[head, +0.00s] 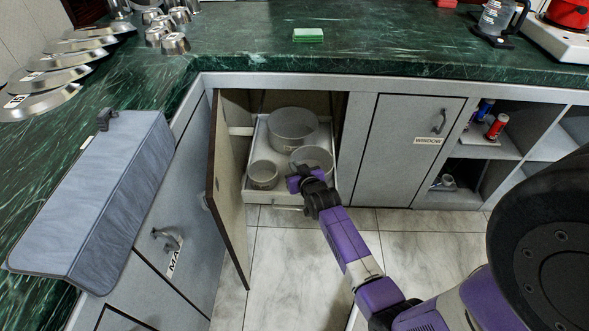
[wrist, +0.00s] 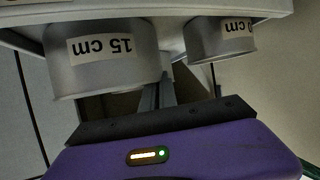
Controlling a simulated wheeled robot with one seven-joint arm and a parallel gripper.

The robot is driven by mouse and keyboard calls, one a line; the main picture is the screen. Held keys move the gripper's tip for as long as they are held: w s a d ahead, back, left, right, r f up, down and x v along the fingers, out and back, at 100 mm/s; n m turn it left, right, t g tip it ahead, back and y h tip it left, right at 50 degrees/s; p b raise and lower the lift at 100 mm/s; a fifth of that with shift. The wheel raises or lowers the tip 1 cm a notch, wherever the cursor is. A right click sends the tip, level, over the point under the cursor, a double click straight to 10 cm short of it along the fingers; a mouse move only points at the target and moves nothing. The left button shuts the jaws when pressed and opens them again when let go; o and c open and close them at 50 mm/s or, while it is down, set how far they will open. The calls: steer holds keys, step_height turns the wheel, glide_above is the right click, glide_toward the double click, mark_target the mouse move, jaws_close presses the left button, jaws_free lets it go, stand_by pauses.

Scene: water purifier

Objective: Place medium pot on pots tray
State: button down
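The medium pot (head: 314,157), a grey metal pot, sits at the right front of the white pots tray (head: 272,198) inside the open cabinet. In the wrist view a pot labelled 15 cm (wrist: 105,60) shows upside down; it appears to be the medium pot. My gripper (head: 296,181) is at the tray's front, beside the medium pot and partly covering its front. In the wrist view my purple gripper body lies below the pots. Its fingers are hard to make out, so whether they touch the pot is unclear.
A large pot (head: 292,128) stands behind on the tray and a small pot (head: 263,175) at its left front. The open cabinet door (head: 229,190) borders the left side. The tiled floor in front is clear.

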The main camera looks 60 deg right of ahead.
steer(key=c, duration=1.7)
jaws_free()
